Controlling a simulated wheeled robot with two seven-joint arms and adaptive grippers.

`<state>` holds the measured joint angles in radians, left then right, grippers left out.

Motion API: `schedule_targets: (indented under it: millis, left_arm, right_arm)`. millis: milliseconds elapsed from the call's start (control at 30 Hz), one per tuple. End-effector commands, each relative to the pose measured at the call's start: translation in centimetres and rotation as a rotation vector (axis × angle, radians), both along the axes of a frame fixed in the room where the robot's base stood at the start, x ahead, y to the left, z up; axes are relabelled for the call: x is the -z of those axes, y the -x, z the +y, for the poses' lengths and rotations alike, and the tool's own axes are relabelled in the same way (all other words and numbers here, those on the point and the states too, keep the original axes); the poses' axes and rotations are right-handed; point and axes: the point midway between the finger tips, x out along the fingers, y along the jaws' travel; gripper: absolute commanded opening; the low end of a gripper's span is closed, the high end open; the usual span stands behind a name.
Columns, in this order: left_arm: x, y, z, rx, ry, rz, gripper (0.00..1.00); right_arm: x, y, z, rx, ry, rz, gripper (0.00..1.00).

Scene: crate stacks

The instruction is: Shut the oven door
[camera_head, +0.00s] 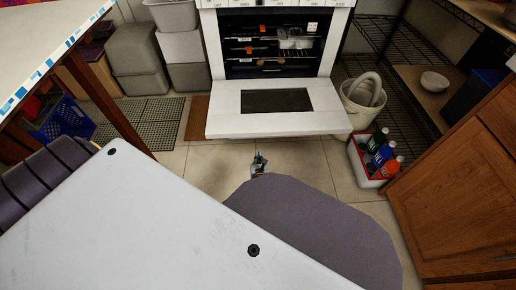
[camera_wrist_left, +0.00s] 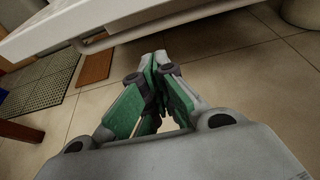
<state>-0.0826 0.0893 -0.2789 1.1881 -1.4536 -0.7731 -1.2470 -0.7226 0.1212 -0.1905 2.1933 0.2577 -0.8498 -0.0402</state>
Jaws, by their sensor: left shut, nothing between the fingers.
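The white oven (camera_head: 276,45) stands at the far side with its dark inside and racks showing. Its oven door (camera_head: 225,120), white with a dark window, is folded down and lies about level. My left gripper (camera_head: 259,160) is just in front of the door's near edge, apart from it in the picture, with green fingers closed together. In the left wrist view the gripper (camera_wrist_left: 156,62) is shut and empty, pointing toward the underside and edge of the door (camera_wrist_left: 150,20). My right gripper is out of view.
A white bin (camera_head: 358,105) and a red-and-white crate with bottles (camera_head: 364,172) stand right of the door. Stacked grey crates (camera_head: 136,50) are at the left. A wooden cabinet (camera_head: 460,190) is at the right. Tiled floor (camera_head: 205,165) is clear below the door.

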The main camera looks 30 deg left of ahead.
Motion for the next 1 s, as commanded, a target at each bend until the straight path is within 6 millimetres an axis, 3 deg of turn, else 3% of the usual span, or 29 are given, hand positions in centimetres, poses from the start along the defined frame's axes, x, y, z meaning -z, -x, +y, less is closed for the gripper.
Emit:
schedule_targets:
  millis: [1000]
  left_arm:
    - [3.1,-6.2,4.2,-0.001,0.000,0.000,0.00]
  right_arm:
    - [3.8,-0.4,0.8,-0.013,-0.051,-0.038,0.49]
